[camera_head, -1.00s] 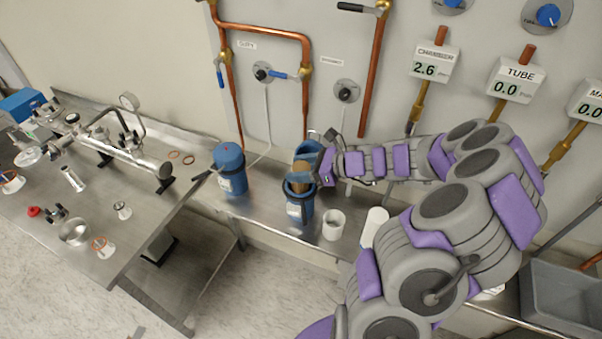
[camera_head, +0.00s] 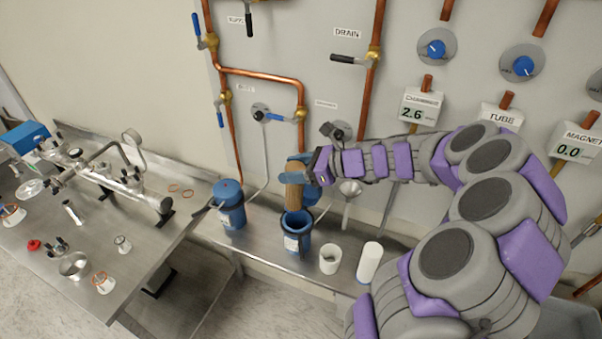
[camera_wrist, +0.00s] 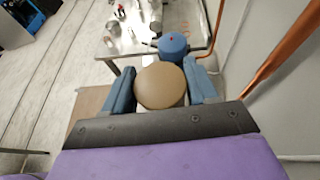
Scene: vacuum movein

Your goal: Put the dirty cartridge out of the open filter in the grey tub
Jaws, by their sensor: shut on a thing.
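The dirty cartridge (camera_head: 294,196) is a brown cylinder, held upright above the open filter (camera_head: 296,238), a blue housing without its lid. My gripper (camera_head: 296,178) is shut on the cartridge near its top. In the wrist view the cartridge's round tan top (camera_wrist: 161,86) sits between my gripper's two blue fingers (camera_wrist: 162,88). The cartridge's lower end is at or just above the housing's rim; I cannot tell whether it is fully clear. The grey tub (camera_head: 562,322) shows only in part at the lower right, behind my arm.
A closed blue filter (camera_head: 229,204) stands left of the open one. A white cup (camera_head: 329,259) and a white cylinder (camera_head: 370,262) stand to the right on the bench. Copper pipes (camera_head: 265,75) run up the wall behind. A steel table (camera_head: 120,245) with apparatus fills the left.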

